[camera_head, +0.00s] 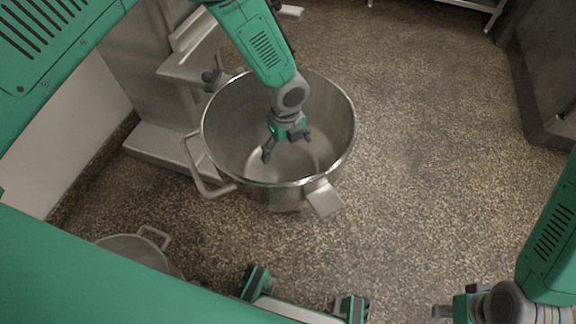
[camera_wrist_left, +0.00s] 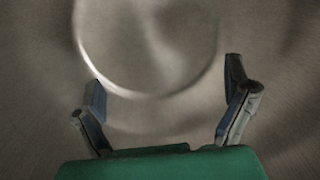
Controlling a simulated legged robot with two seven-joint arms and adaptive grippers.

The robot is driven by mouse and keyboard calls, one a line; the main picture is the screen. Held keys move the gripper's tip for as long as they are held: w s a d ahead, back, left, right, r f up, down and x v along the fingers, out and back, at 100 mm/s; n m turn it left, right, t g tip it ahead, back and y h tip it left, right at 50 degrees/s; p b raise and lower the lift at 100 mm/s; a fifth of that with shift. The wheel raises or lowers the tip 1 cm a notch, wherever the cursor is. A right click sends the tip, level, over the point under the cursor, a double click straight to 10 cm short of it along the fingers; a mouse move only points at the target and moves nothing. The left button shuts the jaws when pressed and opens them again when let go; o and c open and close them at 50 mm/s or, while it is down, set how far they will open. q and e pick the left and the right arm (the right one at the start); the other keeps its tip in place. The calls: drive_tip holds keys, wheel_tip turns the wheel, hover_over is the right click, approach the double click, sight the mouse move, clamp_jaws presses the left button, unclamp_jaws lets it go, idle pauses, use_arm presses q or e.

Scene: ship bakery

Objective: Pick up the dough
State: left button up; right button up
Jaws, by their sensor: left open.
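My left gripper (camera_head: 287,147) reaches down inside a large steel mixing bowl (camera_head: 222,125), with its fingers spread apart and nothing between them. In the left wrist view, the two open fingers (camera_wrist_left: 164,75) face the bare, shiny bottom of the bowl (camera_wrist_left: 150,40). I see no dough in either view; the part of the bowl behind my left arm is hidden in the head view. My right gripper (camera_head: 442,312) shows only partly at the bottom right edge, away from the bowl, and its fingers are not clear.
The bowl has a loop handle (camera_head: 203,180) at its left and a flat metal tab (camera_head: 324,198) at its front. A steel machine stand (camera_head: 165,150) is behind it at the left. A smaller metal vessel (camera_head: 135,250) sits at lower left. The speckled floor at right is clear.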

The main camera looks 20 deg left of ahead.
sight(285, 157)
use_arm(q)
drive_tip(key=f, duration=0.3)
drive_tip(key=shift+a+b, duration=0.2)
drive_tip(key=shift+b, duration=0.15)
drive_tip(key=f+b, duration=0.1)
drive_tip(key=f, duration=0.2)
drive_tip(key=f+b, duration=0.1)
drive_tip(key=f, duration=0.1)
drive_tip(key=shift+d+f+b, duration=0.2)
drive_tip(key=shift+d+b, duration=0.1)
drive_tip(key=shift+r, duration=0.1)
drive_tip(key=shift+w, duration=0.1)
drive_tip(key=c, duration=1.8)
